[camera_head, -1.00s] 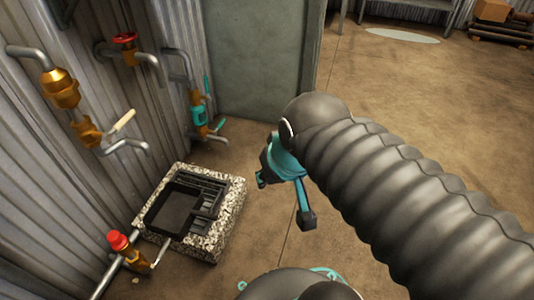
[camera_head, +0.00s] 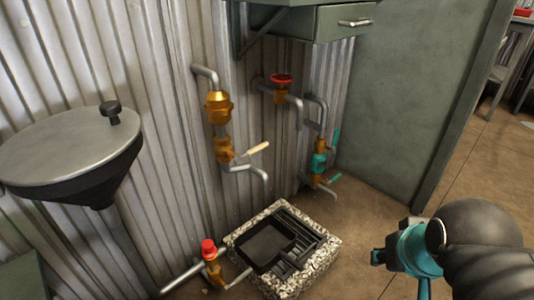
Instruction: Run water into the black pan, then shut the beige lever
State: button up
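The black pan (camera_head: 265,246) sits in a speckled stone surround on the floor by the corrugated wall. The beige lever (camera_head: 258,147) sticks out to the right and slightly up from a brass valve (camera_head: 223,150) on a wall pipe. That pipe's bent spout (camera_head: 264,178) ends above the pan. No water stream shows. My gripper (camera_head: 378,257) is at the lower right, apart from the pan and the lever.
A red-wheel valve (camera_head: 282,79) and a teal-handled valve (camera_head: 320,162) are on pipes to the right. A red-capped valve (camera_head: 209,248) stands beside the pan. A grey funnel basin (camera_head: 70,150) is at left. A drawer unit (camera_head: 340,22) overhangs above. Floor right of the pan is clear.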

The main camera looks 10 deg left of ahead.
aim_at(257, 149)
jog(key=u, duration=0.75)
jog(key=k, duration=1.2)
jog(key=z, duration=0.45)
jog(key=i, duration=0.35)
jog(key=u, duration=0.75)
jog(key=i, duration=1.05)
jog(key=z, duration=0.3)
